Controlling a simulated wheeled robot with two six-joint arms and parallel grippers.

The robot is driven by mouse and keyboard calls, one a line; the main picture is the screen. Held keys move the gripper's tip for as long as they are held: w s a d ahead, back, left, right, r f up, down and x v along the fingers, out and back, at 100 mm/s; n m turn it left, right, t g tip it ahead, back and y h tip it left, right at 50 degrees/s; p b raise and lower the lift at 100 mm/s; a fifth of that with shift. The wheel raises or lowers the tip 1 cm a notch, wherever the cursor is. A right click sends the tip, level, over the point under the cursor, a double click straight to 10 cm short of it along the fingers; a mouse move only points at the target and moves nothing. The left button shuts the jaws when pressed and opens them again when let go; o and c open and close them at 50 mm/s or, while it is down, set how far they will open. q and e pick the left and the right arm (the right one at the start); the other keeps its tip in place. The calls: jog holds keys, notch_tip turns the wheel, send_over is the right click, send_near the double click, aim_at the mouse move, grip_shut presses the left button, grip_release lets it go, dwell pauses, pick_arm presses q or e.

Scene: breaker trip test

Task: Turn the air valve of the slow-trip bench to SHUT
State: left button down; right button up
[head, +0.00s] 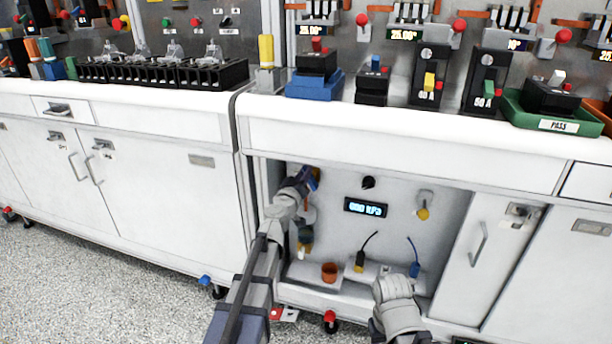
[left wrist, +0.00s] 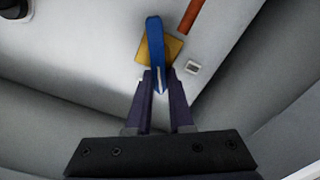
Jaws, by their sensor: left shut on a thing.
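The air valve has a blue lever (left wrist: 154,38) on a brass-coloured body (left wrist: 174,49), with a copper pipe (left wrist: 192,16) running up from it. My left gripper (left wrist: 159,92) is shut on the lever's near end. In the left wrist view the lever stands nearly upright and lies at an angle to the pipe. In the head view the blue lever (head: 314,176) shows at the left of the open bench bay, and my left arm hides part of the valve. The display (head: 365,207) appears to read 600 kPa, though its first digit is unclear. My right gripper's fingers do not show.
The bay's back panel also holds a black knob (head: 368,182) and a yellow-tipped fitting (head: 423,212).

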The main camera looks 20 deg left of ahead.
pick_arm(q)
jog(key=n, duration=0.4)
jog(key=a+f+n+b, duration=0.1)
jog(key=n, duration=0.3)
jog(key=f+n+b, duration=0.1)
jog(key=n, duration=0.2)
jog(key=shift+a+f+n, duration=0.1)
jog(key=shift+a+n, duration=0.05)
jog(key=shift+n, duration=0.25)
dwell(0.4)
jog(key=c, duration=0.8)
grip_release()
jog(key=s, duration=0.7)
jog(key=shift+s, duration=0.4)
jog(key=shift+a, duration=0.1)
